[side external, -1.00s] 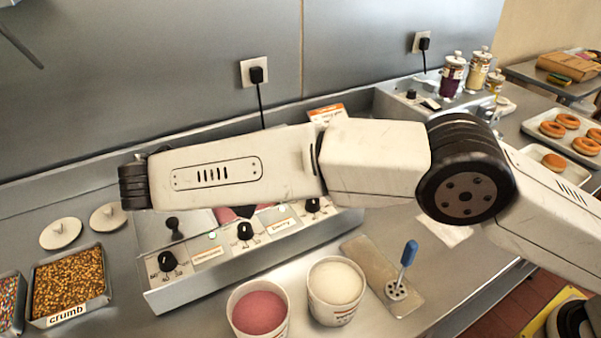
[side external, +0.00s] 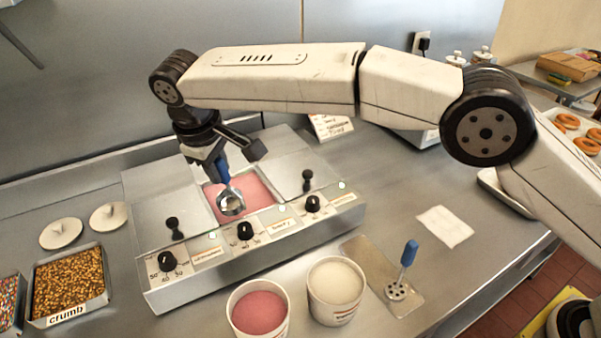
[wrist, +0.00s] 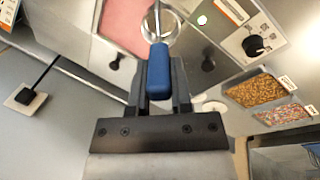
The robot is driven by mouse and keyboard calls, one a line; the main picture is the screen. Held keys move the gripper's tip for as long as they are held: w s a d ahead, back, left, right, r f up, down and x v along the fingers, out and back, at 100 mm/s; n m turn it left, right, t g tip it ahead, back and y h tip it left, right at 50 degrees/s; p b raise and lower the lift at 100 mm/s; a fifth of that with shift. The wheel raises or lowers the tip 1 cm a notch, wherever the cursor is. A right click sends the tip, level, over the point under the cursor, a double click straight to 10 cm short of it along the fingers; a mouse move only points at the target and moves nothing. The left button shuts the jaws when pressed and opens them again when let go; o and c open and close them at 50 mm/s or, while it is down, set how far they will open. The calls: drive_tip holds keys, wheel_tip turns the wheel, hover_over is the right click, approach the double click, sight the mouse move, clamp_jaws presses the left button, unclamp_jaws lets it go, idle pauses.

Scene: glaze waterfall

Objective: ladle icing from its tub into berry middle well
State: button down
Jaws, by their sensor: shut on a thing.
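My gripper (side external: 216,163) is shut on the blue handle of a ladle (wrist: 158,72). The ladle's round metal bowl (side external: 231,203) hangs at the front left part of the berry middle well (side external: 258,196). This open well shows pink icing inside, and it also shows in the wrist view (wrist: 118,28). I cannot tell whether the bowl touches the icing or what it holds. A tub of pink icing (side external: 259,311) and a tub of cream-white icing (side external: 336,287) stand in front of the warmer (side external: 160,292).
Lids with black knobs (side external: 173,222) cover the wells on both sides. Crumb (side external: 68,285) and sprinkle trays sit at left.

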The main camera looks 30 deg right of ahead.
drive_tip(key=shift+r+g+y, duration=0.5)
drive_tip(key=shift+g+y, duration=0.4)
drive_tip(key=shift+y, duration=0.2)
